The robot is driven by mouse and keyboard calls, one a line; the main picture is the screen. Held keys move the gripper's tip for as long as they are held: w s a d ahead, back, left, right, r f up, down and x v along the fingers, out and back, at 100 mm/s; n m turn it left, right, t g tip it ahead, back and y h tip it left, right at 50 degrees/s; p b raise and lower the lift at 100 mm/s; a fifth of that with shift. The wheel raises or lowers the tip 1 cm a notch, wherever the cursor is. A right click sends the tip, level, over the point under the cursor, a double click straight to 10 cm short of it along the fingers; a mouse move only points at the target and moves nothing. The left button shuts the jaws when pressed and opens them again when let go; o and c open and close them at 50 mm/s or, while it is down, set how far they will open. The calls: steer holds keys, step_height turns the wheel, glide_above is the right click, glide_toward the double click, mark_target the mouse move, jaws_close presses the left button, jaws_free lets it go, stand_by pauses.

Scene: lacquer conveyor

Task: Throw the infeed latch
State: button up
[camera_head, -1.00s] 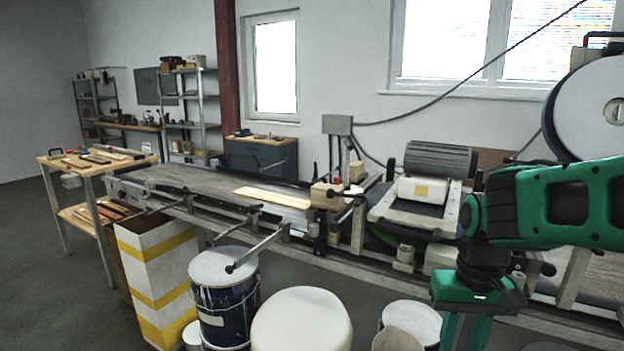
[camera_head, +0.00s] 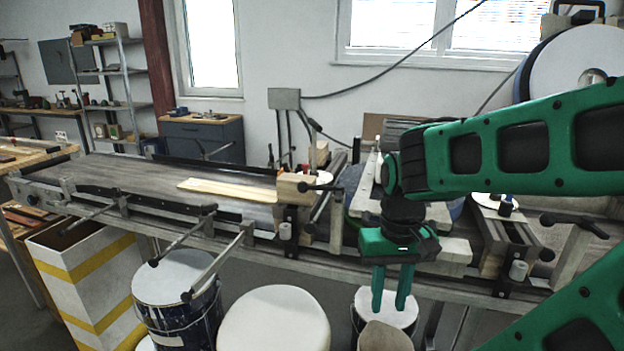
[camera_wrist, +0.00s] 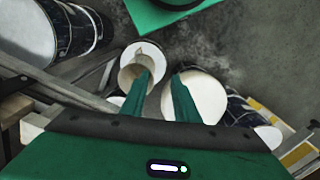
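The conveyor belt (camera_head: 130,178) runs across the head view with pale wooden strips (camera_head: 228,190) on it. A black-knobbed lever (camera_head: 318,187) shows at the wooden block (camera_head: 292,188) at the belt's right end. A second black-handled lever (camera_head: 574,224) shows at the right clamp. I cannot tell which one is the infeed latch. My gripper (camera_head: 391,300) hangs fingers-down in front of the conveyor rail, right of the first lever and apart from both. Its fingers are apart and empty. The wrist view shows the two fingers (camera_wrist: 160,100) above cans on the floor.
White-lidded cans (camera_head: 172,277) and a white drum (camera_head: 273,320) stand below the rail. A yellow-striped bin (camera_head: 90,280) stands at left. Rods with black knobs (camera_head: 222,262) stick out from the conveyor's front. A cable runs from the grey box (camera_head: 284,98) up the wall.

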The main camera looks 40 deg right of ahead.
steer(key=w+a+r+n+t+h, duration=0.1)
steer(key=w+a+r+n+t, duration=0.15)
steer(key=w, duration=0.45)
steer(key=w+a+r+n+t, duration=0.1)
steer(key=w+a+n, duration=0.2)
steer(key=w, duration=0.3)
steer(key=n+g, duration=0.2)
steer(key=n, duration=0.8)
glide_toward(317, 188)
steer(key=shift+h, duration=0.3)
steer(key=f, duration=0.4)
steer(key=w+d+f, duration=0.1)
steer(key=f, duration=0.2)
jaws_close()
